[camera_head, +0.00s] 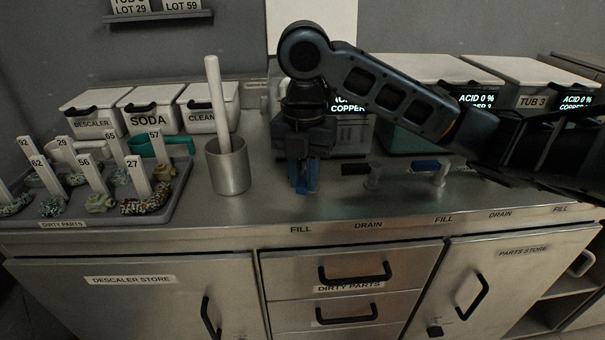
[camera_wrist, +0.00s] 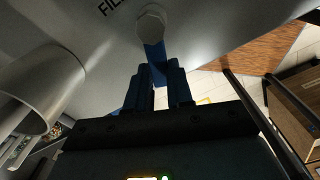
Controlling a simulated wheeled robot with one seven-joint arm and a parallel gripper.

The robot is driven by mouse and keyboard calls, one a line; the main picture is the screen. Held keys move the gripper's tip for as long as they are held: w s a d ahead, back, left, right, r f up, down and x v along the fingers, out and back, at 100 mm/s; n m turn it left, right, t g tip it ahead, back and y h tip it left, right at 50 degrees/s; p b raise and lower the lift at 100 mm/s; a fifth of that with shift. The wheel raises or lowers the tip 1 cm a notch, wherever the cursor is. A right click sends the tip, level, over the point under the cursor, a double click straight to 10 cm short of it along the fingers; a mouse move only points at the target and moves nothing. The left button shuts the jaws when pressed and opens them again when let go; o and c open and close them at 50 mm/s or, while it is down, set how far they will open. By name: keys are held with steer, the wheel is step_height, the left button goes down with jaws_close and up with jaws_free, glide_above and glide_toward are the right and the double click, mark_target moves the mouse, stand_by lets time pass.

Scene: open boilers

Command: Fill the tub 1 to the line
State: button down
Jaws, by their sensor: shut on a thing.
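My gripper (camera_head: 303,180) points down at the counter above the left FILL label (camera_head: 300,229). In the wrist view, its two fingers (camera_wrist: 160,88) are closed around the blue handle (camera_wrist: 154,58) of the fill valve. The valve's round metal knob (camera_wrist: 151,24) shows just beyond the fingertips. Tub 1 stands behind my gripper, mostly hidden by my arm. Part of its display (camera_head: 347,106) shows, reading COPPER, with the rest covered. The water level and the line inside are not visible.
A black-handled drain valve (camera_head: 356,169) stands right of my gripper, and another blue-handled valve (camera_head: 425,165) further right. A metal beaker (camera_head: 229,168) with a white rod stands close on the left. The dirty parts tray (camera_head: 170,208) holds several numbered tags.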

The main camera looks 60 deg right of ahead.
mark_target(304, 182)
steer(key=c, duration=1)
jaws_free()
steer(key=shift+r+p, duration=0.45)
steer(key=shift+r, duration=3.45)
